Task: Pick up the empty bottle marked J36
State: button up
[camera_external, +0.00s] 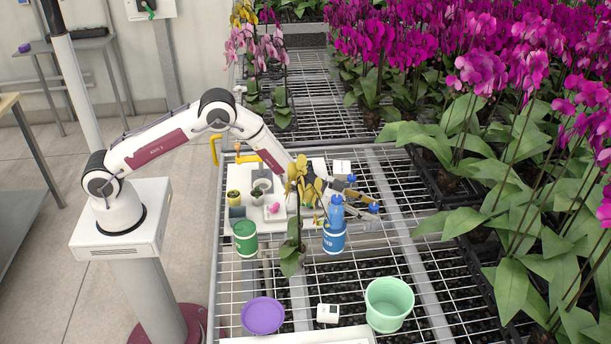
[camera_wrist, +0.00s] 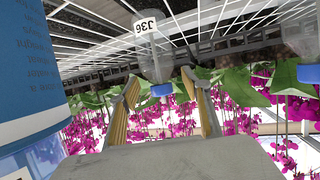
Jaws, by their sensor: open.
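The bottle marked J36 (camera_wrist: 153,60) is a clear grey bottle with a white label and a blue cap. It appears cap down in the wrist view, between my fingers in the picture, with gaps showing on both sides. My gripper (camera_wrist: 158,86) is open and empty, its tan-padded fingers spread apart. In the external view my gripper (camera_external: 358,197) is over the bench behind the blue bottle, partly hidden. Small blue caps show close to it there, but I cannot tell which belongs to J36.
A large blue printed container (camera_wrist: 28,75) fills the wrist view's left side. On the mesh bench stand a blue bottle (camera_external: 336,213), a blue tub (camera_external: 334,240), a green tub (camera_external: 245,238), a yellow orchid (camera_external: 292,258), a purple dish (camera_external: 263,316) and a mint pot (camera_external: 389,304). Magenta orchids crowd the right.

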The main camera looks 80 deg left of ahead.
jog(key=c, duration=1.1)
jog(key=shift+f, duration=0.15)
jog(key=shift+c, duration=0.4)
jog(key=shift+s+f, duration=0.1)
jog(key=shift+s, duration=0.05)
jog(key=shift+r, duration=5.25)
jog(key=shift+c, duration=0.6)
